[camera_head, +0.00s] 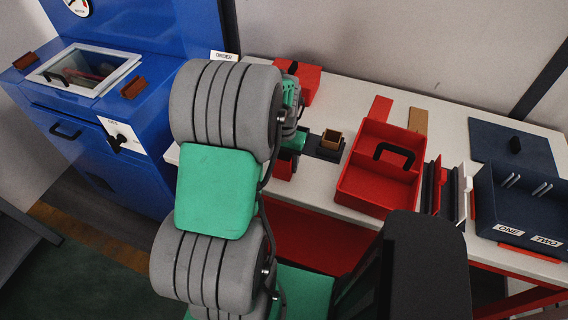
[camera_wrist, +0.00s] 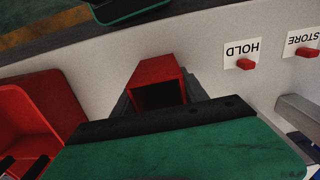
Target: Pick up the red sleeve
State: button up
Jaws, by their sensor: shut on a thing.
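The red sleeve (camera_wrist: 155,70) is a hollow square tube in the wrist view, with its open end showing. Dark finger parts of my gripper (camera_wrist: 158,98) flank it on both sides, and the gripper is shut on it. The dark bar and green body of the gripper hide its lower part. In the head view my gripper (camera_head: 287,153) is over the left part of the white table, mostly behind my arm. A small part of the red sleeve (camera_head: 284,167) shows below it. I cannot tell whether the sleeve touches the table.
A brown square sleeve (camera_head: 331,139) stands on a dark base right of my gripper. A red divided tray (camera_head: 345,184) and a blue bin (camera_head: 520,207) stand farther right. A red box (camera_head: 307,82) is behind. A HOLD label (camera_wrist: 242,53) lies beside the sleeve.

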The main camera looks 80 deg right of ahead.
jog(key=c, duration=0.6)
jog(key=shift+c, duration=0.2)
